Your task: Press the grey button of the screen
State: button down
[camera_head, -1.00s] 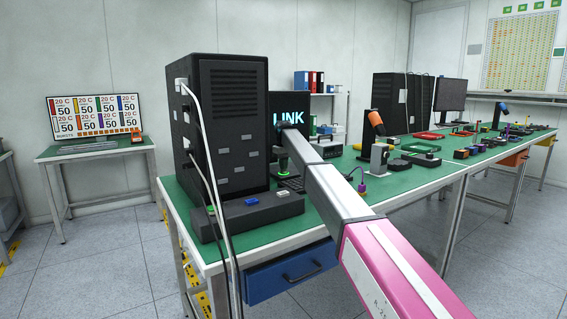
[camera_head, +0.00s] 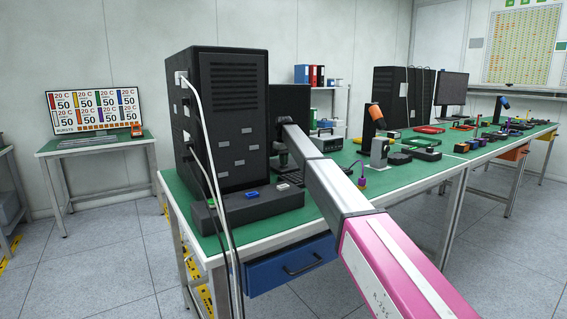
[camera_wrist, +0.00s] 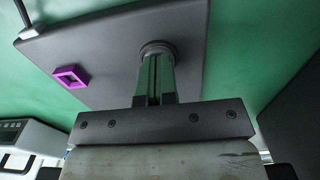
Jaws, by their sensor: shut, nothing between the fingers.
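The screen (camera_head: 290,98) stands on the green table behind the black tower, and its face is dark. In the wrist view, a dark grey panel (camera_wrist: 110,65) carries a round grey button (camera_wrist: 156,46) and a purple square piece (camera_wrist: 71,77). My gripper (camera_wrist: 156,57) is shut and empty, with its fingertips at the round grey button and covering part of it. They appear to touch it, but the exact contact is hidden. In the head view, my arm reaches to the screen's base and the gripper is mostly hidden.
The black tower (camera_head: 222,120) with white cables stands left of my arm. A dark box (camera_head: 250,207) with a blue connector lies in front of it. A keyboard (camera_head: 291,179) lies near the screen. An orange-topped device (camera_head: 376,118) and other tools stand to the right.

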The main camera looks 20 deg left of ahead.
notch_tip(320, 180, up, 14)
jog(key=shift+f, duration=0.2)
dwell(0.4)
